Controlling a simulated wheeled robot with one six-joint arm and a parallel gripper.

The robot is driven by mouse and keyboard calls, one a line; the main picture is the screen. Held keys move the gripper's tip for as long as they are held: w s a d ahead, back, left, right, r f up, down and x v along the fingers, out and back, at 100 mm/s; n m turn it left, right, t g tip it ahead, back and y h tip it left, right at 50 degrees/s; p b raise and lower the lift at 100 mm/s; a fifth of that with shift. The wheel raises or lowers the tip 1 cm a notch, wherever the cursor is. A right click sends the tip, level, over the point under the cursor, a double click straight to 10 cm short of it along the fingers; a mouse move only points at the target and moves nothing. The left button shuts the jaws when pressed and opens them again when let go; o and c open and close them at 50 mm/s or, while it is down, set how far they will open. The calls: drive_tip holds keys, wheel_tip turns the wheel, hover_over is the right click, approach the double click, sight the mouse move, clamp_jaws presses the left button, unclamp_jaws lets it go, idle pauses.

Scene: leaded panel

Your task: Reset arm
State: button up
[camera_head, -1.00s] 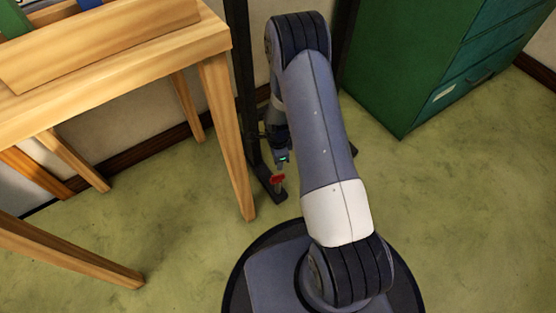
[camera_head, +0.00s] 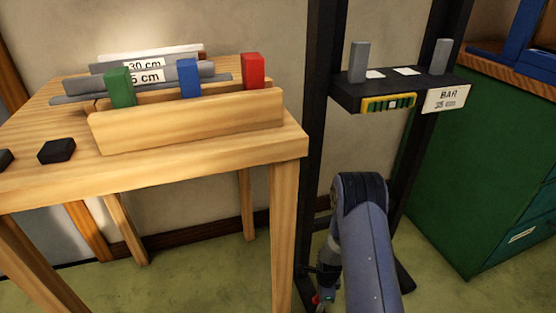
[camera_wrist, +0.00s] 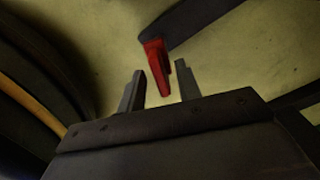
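My gripper (camera_wrist: 160,80) points down toward the green floor in the wrist view. Its two grey fingers stand apart with floor showing between them. A small red piece (camera_wrist: 155,62) shows between and beyond the fingers, at the end of a dark bar-like shape. I cannot tell whether it touches the right finger. In the head view my gripper is low at the bottom edge, mostly hidden, with a bit of red beside it.
Green (camera_head: 121,88), blue (camera_head: 189,78) and red (camera_head: 253,71) blocks stand along a wooden rail (camera_head: 190,122) on the table. The stand's shelf (camera_head: 400,88) is labelled BAR and has two grey posts. A green cabinet (camera_head: 470,190) is at right. Black pieces (camera_head: 57,151) lie at table left.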

drive_tip(key=shift+r, duration=0.1)
idle(0.5)
drive_tip(key=shift+r, duration=0.2)
wheel_tip(320, 180, up, 10)
drive_tip(key=p, duration=0.5)
wheel_tip(320, 180, down, 11)
drive_tip(key=b, duration=0.5)
drive_tip(key=shift+f, duration=0.15)
drive_tip(key=shift+r+n, duration=0.4)
drive_tip(key=shift+r, duration=0.05)
drive_tip(key=n+p, duration=0.1)
drive_tip(key=n, duration=0.3)
drive_tip(key=shift+n+p, duration=1)
drive_tip(key=shift+n, duration=1.5)
